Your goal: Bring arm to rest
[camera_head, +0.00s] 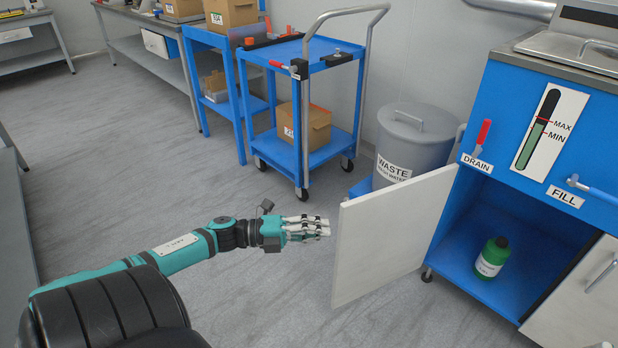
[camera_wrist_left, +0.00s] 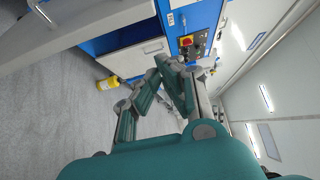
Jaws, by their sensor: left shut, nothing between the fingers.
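My left arm (camera_head: 170,255) reaches in from the lower left in the head view, teal and black. Its gripper (camera_head: 318,228) is shut and empty, held in the air just left of the open white cabinet door (camera_head: 390,235). I cannot tell whether there is a small gap or overlap in depth between fingers and door. In the left wrist view the teal gripper fingers (camera_wrist_left: 150,92) show in the middle, with a cabinet behind them. My right gripper is not in the head view.
A blue cabinet (camera_head: 545,215) stands open at the right, with a green bottle (camera_head: 492,257) inside. A grey waste bin (camera_head: 415,145) stands behind the door. A blue cart (camera_head: 325,75) stands at the back. The floor (camera_head: 120,180) left of the arm is clear.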

